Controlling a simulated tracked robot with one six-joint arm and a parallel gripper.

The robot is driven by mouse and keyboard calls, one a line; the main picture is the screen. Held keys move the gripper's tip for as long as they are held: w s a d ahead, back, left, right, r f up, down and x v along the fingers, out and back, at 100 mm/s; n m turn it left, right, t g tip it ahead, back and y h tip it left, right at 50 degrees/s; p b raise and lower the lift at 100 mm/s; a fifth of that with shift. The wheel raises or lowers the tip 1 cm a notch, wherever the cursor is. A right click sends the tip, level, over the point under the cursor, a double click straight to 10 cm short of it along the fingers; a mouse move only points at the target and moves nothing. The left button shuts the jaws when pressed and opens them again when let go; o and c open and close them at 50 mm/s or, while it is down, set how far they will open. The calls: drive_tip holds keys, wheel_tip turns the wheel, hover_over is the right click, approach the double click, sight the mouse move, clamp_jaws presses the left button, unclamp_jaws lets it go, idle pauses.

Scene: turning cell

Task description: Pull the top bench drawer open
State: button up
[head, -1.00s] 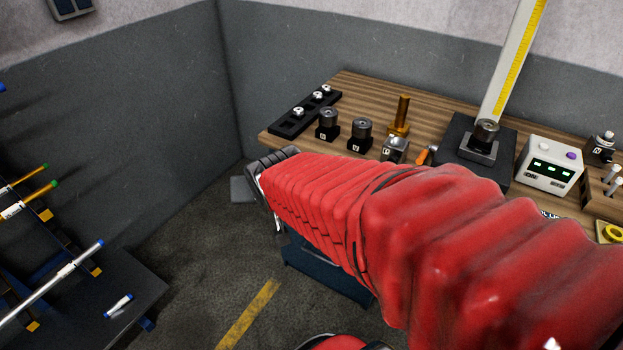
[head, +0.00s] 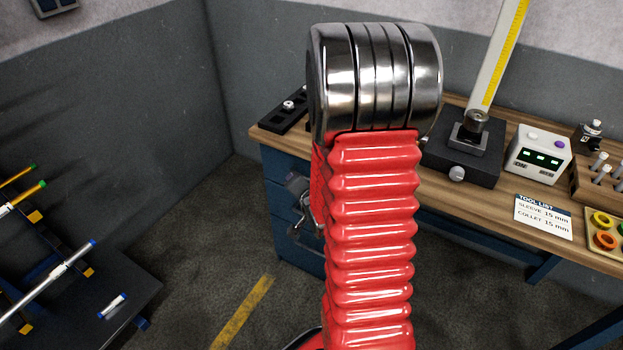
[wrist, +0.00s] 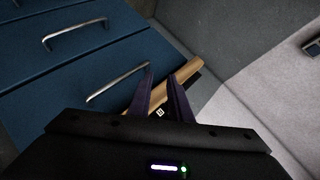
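The blue drawer cabinet (head: 275,165) stands under the left end of the bench. In the wrist view, the top drawer's handle (wrist: 118,83) is a silver bar on a blue front, nearest the wooden bench top. The drawer front looks flush and shut. A second handle (wrist: 75,35) sits on the drawer below. My gripper (wrist: 169,72) is open and empty, its two dark fingers apart. The left finger overlaps the near end of the top handle in the picture; I cannot tell whether they touch. In the head view my arm hides most of the gripper and the drawer fronts.
The wooden bench top (head: 487,186) carries a height gauge (head: 468,150), a white readout box (head: 539,153) and a tool list card (head: 543,217). A dark rack with rods (head: 95,300) stands at the left. The floor between rack and cabinet is clear.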

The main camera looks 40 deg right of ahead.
drive_tip(key=s+d+f+m+t+h, duration=0.2)
drive_tip(key=s+d+f+m+t, duration=0.1)
drive_tip(key=s+d+f+m, duration=0.2)
wheel_tip(320, 180, down, 3)
drive_tip(key=s+m, duration=0.2)
drive_tip(key=m, duration=0.2)
drive_tip(key=shift+s+d+h, duration=0.25)
drive_tip(key=shift+s+h, duration=0.05)
drive_tip(key=shift+s, duration=0.1)
drive_tip(key=shift+w, duration=0.1)
drive_tip(key=x, duration=1.3)
drive_tip(key=shift+w+d, duration=0.1)
drive_tip(key=shift+w, duration=0.25)
clamp_jaws()
